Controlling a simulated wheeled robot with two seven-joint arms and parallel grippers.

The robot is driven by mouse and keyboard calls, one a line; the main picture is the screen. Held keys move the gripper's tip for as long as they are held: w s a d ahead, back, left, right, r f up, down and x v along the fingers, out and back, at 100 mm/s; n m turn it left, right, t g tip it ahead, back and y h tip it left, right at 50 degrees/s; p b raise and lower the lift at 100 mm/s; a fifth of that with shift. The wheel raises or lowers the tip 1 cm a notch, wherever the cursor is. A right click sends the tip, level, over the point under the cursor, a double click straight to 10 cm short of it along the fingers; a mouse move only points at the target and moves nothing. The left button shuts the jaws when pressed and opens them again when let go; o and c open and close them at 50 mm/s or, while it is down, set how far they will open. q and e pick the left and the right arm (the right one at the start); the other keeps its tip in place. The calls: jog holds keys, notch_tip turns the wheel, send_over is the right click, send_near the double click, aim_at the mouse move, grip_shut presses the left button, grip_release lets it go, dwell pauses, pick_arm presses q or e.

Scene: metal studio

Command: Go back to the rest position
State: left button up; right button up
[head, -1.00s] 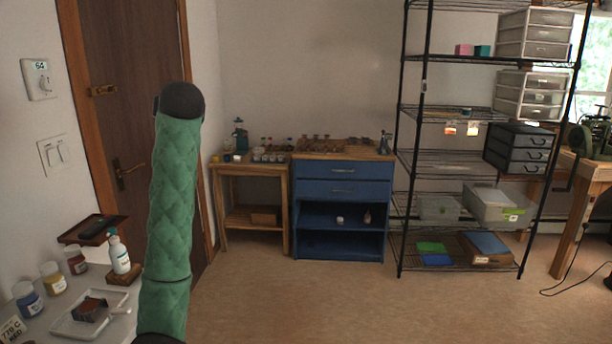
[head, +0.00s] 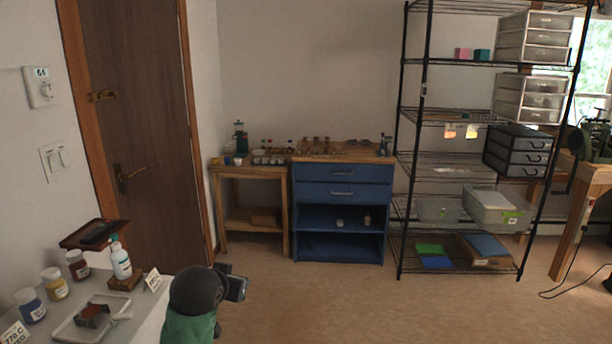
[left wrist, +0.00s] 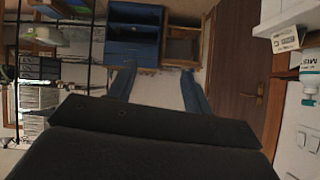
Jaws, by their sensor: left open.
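My left gripper (left wrist: 158,80) shows in the left wrist view with its two bluish fingers spread wide apart. Nothing is between them. In the head view, the green-sleeved arm with its black joint is low in the picture, to the right of the white side table (head: 150,318). I cannot make out the fingers there. My right gripper is in neither view.
The side table holds a white bottle (head: 120,260), several paint jars (head: 55,284) and a tray (head: 68,328). A blue cabinet (head: 342,192), a wooden table (head: 250,174) and a wire shelf (head: 455,160) stand at the back. The floor (head: 350,305) between is clear.

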pick_arm(q)
jog(key=s+d+f+g+p, duration=0.1)
jog(key=s+f+g, duration=0.3)
jog(key=s+f, duration=1.1)
jog(key=s+d+f+g+p, duration=0.1)
jog(key=s+f+g, duration=0.3)
jog(key=s+f, duration=1.2)
jog(key=s+d, duration=0.1)
jog(key=s, duration=0.6)
jog(key=shift+s+d+f+g+h, duration=0.2)
jog(key=shift+s+d+g+h, duration=0.1)
jog(key=shift+g+h, duration=0.1)
